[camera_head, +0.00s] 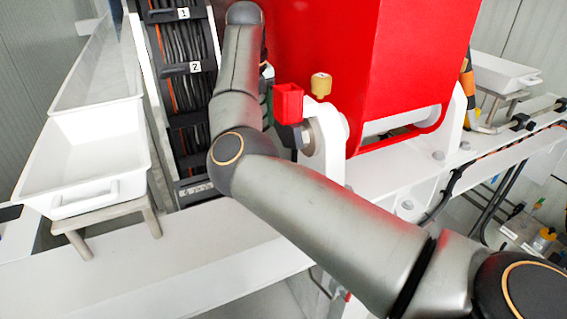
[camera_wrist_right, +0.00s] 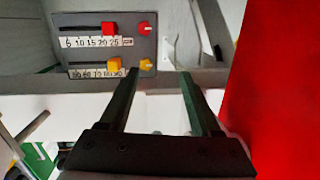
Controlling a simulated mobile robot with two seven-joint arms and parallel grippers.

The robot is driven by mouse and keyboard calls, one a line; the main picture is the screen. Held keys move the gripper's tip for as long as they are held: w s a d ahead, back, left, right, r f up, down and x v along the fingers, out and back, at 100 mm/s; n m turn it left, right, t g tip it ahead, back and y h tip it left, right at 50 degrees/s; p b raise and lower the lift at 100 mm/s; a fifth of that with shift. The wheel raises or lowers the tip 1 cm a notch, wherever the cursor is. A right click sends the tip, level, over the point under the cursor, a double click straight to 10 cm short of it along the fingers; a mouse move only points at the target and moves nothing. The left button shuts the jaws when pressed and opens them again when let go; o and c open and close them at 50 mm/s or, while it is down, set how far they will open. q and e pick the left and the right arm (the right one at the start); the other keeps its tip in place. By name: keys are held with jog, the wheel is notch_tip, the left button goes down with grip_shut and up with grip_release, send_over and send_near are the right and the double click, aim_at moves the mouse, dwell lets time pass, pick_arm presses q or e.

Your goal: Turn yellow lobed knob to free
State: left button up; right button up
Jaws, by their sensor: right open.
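In the right wrist view a grey panel (camera_wrist_right: 82,43) carries two scales. The lower row has a yellow slider block (camera_wrist_right: 114,64) and, to its right, a small yellow knob (camera_wrist_right: 145,64); its lobes are too small to make out clearly. My right gripper (camera_wrist_right: 158,74) is open and empty. Its left fingertip is just below the yellow knob in the picture, and I cannot tell the remaining depth between them. In the head view my right arm reaches up past the red housing and its gripper is hidden. My left gripper is not in view.
The panel's upper row has a red slider (camera_wrist_right: 109,29) and red knob (camera_wrist_right: 144,29). A red housing (camera_wrist_right: 281,85) stands close on the right. In the head view a yellow fitting (camera_head: 321,84) and red block (camera_head: 288,103) sit near my arm. White trays (camera_head: 85,160) stand left.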

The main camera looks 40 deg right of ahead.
jog(key=shift+n+g+y, duration=0.4)
jog(key=shift+y, duration=0.3)
jog(key=f, duration=0.4)
jog(key=s+a+f, duration=0.1)
jog(key=f, duration=0.3)
jog(key=a+f, duration=0.1)
jog(key=f, duration=0.3)
jog(key=shift+s+f, duration=0.2)
jog(key=shift+f, duration=0.05)
grip_shut()
